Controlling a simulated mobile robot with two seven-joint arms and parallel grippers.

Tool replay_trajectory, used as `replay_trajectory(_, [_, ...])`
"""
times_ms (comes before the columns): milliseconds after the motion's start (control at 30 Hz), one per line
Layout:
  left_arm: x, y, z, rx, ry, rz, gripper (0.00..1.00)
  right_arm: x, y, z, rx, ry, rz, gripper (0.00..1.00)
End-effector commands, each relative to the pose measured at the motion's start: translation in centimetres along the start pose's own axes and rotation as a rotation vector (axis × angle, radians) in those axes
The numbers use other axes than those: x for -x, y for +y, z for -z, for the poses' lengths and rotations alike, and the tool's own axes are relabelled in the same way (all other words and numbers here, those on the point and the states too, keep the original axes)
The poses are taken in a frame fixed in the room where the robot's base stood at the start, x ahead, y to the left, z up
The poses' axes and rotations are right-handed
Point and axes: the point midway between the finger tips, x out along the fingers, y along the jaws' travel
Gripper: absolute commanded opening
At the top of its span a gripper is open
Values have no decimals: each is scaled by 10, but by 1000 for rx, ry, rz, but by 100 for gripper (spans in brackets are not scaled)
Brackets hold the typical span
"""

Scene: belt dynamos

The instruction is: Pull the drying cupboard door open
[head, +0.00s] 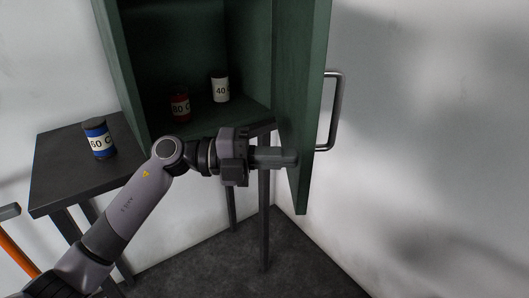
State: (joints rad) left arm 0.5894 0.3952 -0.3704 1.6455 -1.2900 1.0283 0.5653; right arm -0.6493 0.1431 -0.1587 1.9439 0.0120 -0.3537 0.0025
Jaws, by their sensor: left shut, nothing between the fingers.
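The green drying cupboard (127,62) stands open at the upper middle. Its door (297,88) is swung well out to the right, seen nearly edge-on. A grey bar handle (339,112) is on the door's outer face. My left gripper (292,158) is shut and empty, with its fingers in front of the inner face of the door near its lower end. I cannot tell whether the fingers touch the door. My right gripper is out of view.
Inside the cupboard stand a red can (180,107) and a white can (220,88). A blue can (98,138) stands on a dark table (62,172) at the left. An orange bar (17,263) is at the lower left. White wall lies beyond the door.

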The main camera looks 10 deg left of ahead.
Motion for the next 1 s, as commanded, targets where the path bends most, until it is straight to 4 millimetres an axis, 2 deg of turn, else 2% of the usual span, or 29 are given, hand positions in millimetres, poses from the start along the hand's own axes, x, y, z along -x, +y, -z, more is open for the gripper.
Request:
replay_trajectory(267, [-45,-3,-2,0,7,0,0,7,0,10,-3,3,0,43])
replay_trajectory(600, [-118,-3,-16,-1,6,0,0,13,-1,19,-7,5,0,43])
replay_trajectory(800, [-146,-2,-25,-1,-71,0,0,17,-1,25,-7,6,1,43])
replay_trajectory(1000, [-160,-1,-31,-1,-113,-1,0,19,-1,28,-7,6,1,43])
